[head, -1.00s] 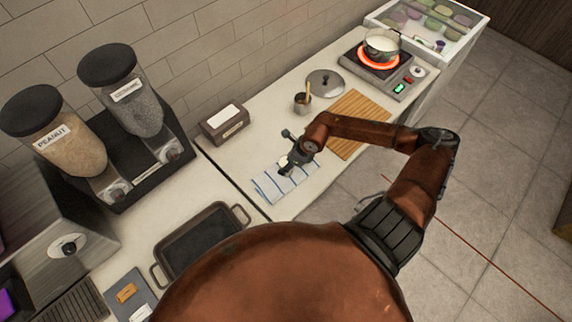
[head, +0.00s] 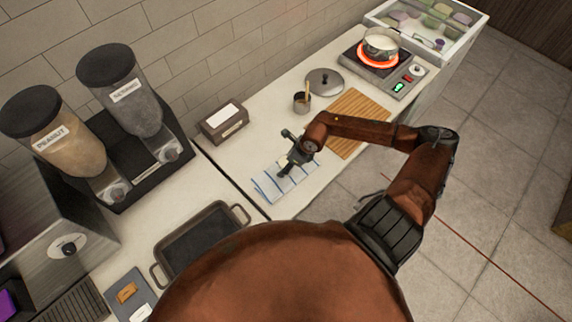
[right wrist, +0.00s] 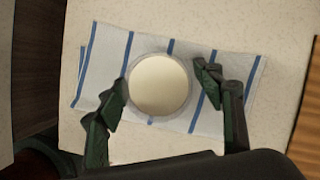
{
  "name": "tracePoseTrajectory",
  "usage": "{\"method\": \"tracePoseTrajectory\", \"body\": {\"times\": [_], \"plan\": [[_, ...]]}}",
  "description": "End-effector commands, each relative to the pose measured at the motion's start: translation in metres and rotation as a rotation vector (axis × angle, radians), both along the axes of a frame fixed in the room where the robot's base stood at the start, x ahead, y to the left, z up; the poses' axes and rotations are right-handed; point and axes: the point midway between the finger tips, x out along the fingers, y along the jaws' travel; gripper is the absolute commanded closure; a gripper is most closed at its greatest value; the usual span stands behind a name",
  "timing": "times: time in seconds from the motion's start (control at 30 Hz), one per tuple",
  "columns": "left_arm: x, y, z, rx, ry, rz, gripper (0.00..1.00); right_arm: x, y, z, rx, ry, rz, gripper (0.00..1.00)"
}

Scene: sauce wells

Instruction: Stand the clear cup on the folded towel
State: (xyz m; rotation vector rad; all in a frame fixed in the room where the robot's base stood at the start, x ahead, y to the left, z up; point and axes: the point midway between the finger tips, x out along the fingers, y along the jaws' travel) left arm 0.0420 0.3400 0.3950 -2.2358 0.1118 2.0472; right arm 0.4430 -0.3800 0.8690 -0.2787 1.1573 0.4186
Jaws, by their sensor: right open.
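The clear cup (right wrist: 160,85) shows from above in the right wrist view as a round rim with a pale inside. It stands over the blue-striped white folded towel (right wrist: 108,62), apparently upright on it. My right gripper (right wrist: 163,80) is open, with one dark finger on each side of the cup. The left finger is very close to the rim; I cannot tell whether it touches. In the head view the right gripper (head: 287,158) is over the towel (head: 267,187), and the cup is mostly hidden there. My left gripper is out of view.
A wooden board (head: 357,108) lies right of the towel. A metal cup (head: 301,102), a lid (head: 325,82) and a napkin box (head: 225,122) stand behind. A pot (head: 381,46) sits on a glowing burner. A dark tray (head: 158,272) is at the front left.

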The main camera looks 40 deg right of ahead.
Motion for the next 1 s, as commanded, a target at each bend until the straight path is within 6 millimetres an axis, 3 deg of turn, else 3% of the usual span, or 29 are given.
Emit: {"method": "tracePoseTrajectory", "body": {"times": [0.3, 0.5, 0.7, 1.0], "plan": [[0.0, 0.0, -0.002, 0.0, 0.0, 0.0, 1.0, -0.023, -0.014, 0.064, -0.006, -0.001, 0.002, 0.39], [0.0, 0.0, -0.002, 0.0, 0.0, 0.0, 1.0, -0.035, -0.019, 0.097, -0.004, 0.001, 0.001, 0.39], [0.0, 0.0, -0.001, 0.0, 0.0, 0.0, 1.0, -0.04, -0.021, 0.113, -0.002, -0.001, 0.0, 0.39], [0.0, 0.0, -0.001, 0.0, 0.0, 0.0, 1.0, -0.04, -0.021, 0.115, 0.001, -0.002, 0.0, 0.39]]}}
